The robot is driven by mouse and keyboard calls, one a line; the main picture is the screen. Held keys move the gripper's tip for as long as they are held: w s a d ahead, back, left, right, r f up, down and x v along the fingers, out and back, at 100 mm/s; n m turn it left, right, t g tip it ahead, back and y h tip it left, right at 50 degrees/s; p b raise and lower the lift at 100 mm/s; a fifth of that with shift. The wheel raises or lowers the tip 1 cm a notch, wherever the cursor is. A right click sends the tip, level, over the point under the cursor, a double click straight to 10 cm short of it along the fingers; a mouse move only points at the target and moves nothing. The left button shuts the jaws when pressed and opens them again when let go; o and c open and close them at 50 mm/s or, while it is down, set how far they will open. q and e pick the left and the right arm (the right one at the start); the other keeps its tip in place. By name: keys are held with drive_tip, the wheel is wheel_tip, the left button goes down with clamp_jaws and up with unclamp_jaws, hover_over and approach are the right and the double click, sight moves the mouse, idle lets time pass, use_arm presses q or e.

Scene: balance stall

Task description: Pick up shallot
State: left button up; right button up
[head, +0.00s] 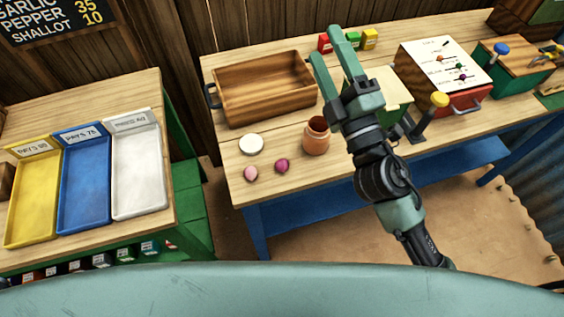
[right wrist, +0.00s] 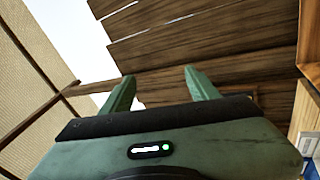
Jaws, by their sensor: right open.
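Two small bulb-like items lie on the front left of the wooden table: a pale pink one (head: 251,172) and a deeper magenta one (head: 281,165). Either may be the shallot; I cannot tell which from here. My right gripper (head: 328,45) is open and empty, raised above the table behind and to the right of both bulbs. In the right wrist view its two fingers (right wrist: 158,78) are apart, with only the plank wall and ceiling beyond. My left gripper is not in view.
A terracotta pot (head: 316,141) stands right of the magenta bulb, and a white disc (head: 251,144) lies behind. A wooden tray (head: 264,90) sits farther back. A boxed panel (head: 444,70) stands at right. Yellow (head: 32,205), blue and white trays fill the left table.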

drive_tip(key=s+a+n+g+y, duration=0.5)
drive_tip(key=a+n+g+y, duration=0.6)
drive_tip(key=n, duration=0.6)
drive_tip(key=n+g+h, duration=0.8)
drive_tip(key=n+h, duration=0.5)
drive_tip(key=h, duration=0.1)
approach(286, 164)
drive_tip(key=a+f, duration=0.1)
drive_tip(key=a, duration=0.1)
drive_tip(key=shift+w+d+f, duration=0.1)
drive_tip(key=shift+w+f, duration=0.1)
drive_tip(key=shift+f, duration=0.45)
drive_tip(key=p+x, duration=0.3)
drive_tip(key=x, duration=0.2)
drive_tip(key=shift+f, duration=0.25)
drive_tip(key=shift+w+a+f, duration=0.1)
drive_tip(key=shift+a+f, duration=0.15)
drive_tip(key=shift+f, duration=0.35)
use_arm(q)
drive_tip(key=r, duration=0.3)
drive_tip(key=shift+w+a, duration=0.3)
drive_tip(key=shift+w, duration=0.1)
use_arm(e)
clamp_jaws()
